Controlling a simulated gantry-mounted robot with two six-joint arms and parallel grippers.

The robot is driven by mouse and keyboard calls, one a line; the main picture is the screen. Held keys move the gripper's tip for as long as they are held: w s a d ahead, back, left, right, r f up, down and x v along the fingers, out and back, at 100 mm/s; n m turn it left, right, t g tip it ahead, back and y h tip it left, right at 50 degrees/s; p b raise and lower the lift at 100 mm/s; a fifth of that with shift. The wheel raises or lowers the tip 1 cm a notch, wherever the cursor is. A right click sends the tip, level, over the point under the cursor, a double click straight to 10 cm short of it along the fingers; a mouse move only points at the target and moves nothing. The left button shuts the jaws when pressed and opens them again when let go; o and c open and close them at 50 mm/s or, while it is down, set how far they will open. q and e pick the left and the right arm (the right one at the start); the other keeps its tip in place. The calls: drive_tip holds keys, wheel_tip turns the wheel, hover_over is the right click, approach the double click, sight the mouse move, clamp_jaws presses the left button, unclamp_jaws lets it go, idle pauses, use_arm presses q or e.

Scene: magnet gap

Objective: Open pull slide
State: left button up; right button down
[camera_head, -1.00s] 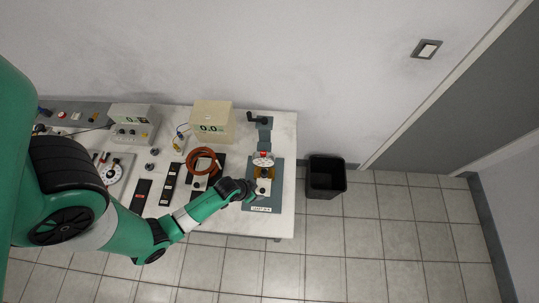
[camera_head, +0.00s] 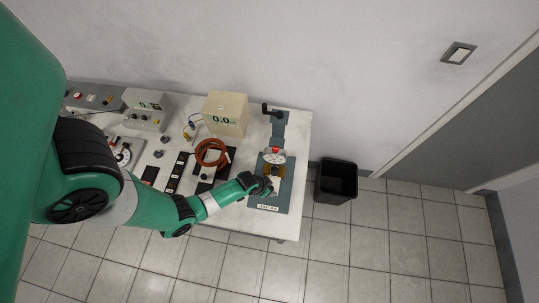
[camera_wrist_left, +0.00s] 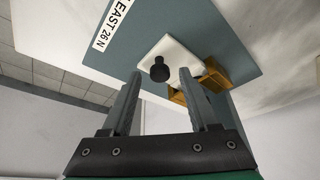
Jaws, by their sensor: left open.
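The pull slide is a white plate (camera_wrist_left: 185,58) with a black knob (camera_wrist_left: 160,70), seated by a brass-coloured guide (camera_wrist_left: 213,77) in the left wrist view. It is mounted on a blue-grey base plate (camera_wrist_left: 215,22); the visible part of its label (camera_wrist_left: 114,22) reads "EAST 26 N". In the head view the base plate (camera_head: 284,200) is at the table's right end, the slide partly hidden by my gripper. My left gripper (camera_wrist_left: 160,73) is open, its fingers on either side of the knob in the picture. I cannot tell whether they touch it. My right gripper is not in view.
A dial gauge (camera_head: 273,156) and crank stand (camera_head: 278,125) rise behind the slide. A black bin (camera_head: 337,180) stands on the floor right of the table.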

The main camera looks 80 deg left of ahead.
use_arm(q)
drive_tip(key=shift+f, duration=0.1)
clamp_jaws()
idle(0.3)
idle(1.1)
